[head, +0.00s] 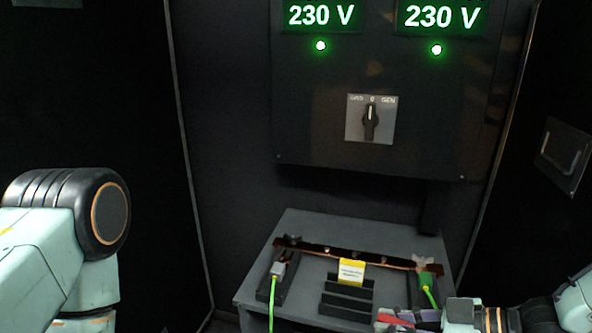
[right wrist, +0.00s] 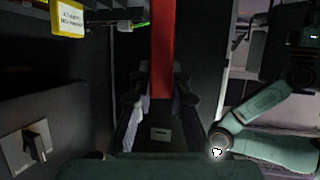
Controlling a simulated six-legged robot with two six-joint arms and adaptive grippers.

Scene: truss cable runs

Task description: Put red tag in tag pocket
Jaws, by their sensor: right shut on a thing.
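The red tag (right wrist: 163,45) is a long flat red piece held in my right gripper (right wrist: 160,88), whose fingers close on it from both sides in the right wrist view. In the head view a corner of the red tag (head: 394,320) shows at the bottom edge, left of my right gripper (head: 425,316). The tag is in front of a dark slotted holder (head: 346,299), which looks like the tag pocket, and apart from it. A yellow label (head: 351,271) with print stands at the holder's back. My left arm shows at the left; its gripper is out of view.
A copper bar (head: 320,250) crosses the grey bench (head: 310,224). A green cable (head: 272,300) with a grey end is at left, a green connector (head: 427,281) at right. A dark panel with a rotary switch (head: 370,119) and two lit 230 V displays is above.

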